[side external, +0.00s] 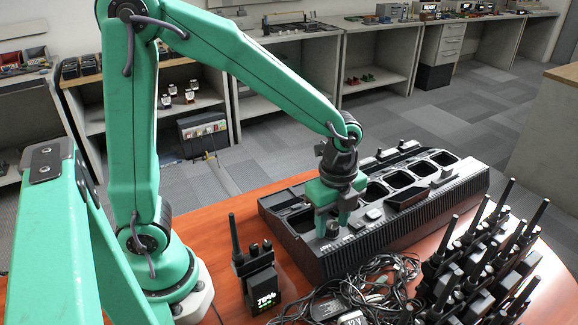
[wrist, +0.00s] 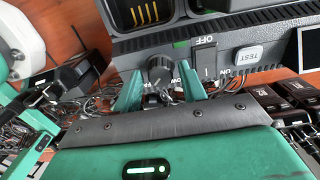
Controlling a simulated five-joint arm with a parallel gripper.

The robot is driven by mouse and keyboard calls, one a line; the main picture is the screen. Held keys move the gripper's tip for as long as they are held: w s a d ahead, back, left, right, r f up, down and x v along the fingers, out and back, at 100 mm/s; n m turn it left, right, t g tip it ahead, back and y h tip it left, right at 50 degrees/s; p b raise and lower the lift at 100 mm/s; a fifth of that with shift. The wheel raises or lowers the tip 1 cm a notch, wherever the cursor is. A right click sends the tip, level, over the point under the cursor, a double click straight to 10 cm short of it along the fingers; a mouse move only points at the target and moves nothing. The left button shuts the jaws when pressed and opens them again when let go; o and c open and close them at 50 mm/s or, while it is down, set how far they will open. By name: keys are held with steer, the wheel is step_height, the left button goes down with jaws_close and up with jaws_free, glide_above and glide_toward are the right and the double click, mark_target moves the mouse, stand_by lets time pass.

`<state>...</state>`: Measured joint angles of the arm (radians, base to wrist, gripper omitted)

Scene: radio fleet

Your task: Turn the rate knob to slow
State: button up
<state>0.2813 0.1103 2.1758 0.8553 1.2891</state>
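The rate knob (wrist: 160,70), dark and round, is on the front panel of a long black charger bank (side external: 440,205). My gripper (wrist: 160,80) has its two teal fingers on either side of the knob, apart from each other. I cannot tell whether either finger touches it. In the side view my gripper (side external: 333,219) points down at the near left end of the charger. The knob's pointer and the labels beside it are partly hidden or too small to read.
Right of the knob are an OFF/ON switch (wrist: 208,65) and a white TEST button (wrist: 236,56). A radio (side external: 258,275), tangled cables (side external: 365,290) and a cluster of radios (side external: 480,260) stand on the wooden table (side external: 295,268) in front.

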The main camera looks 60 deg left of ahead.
steer(key=c, duration=0.6)
steer(key=shift+c, duration=0.2)
steer(key=shift+n, duration=0.5)
steer(key=n, duration=0.2)
steer(key=shift+n, duration=0.4)
steer(key=n, duration=0.3)
steer(key=shift+n, duration=0.3)
steer(key=n, duration=1)
steer(key=shift+n, duration=0.3)
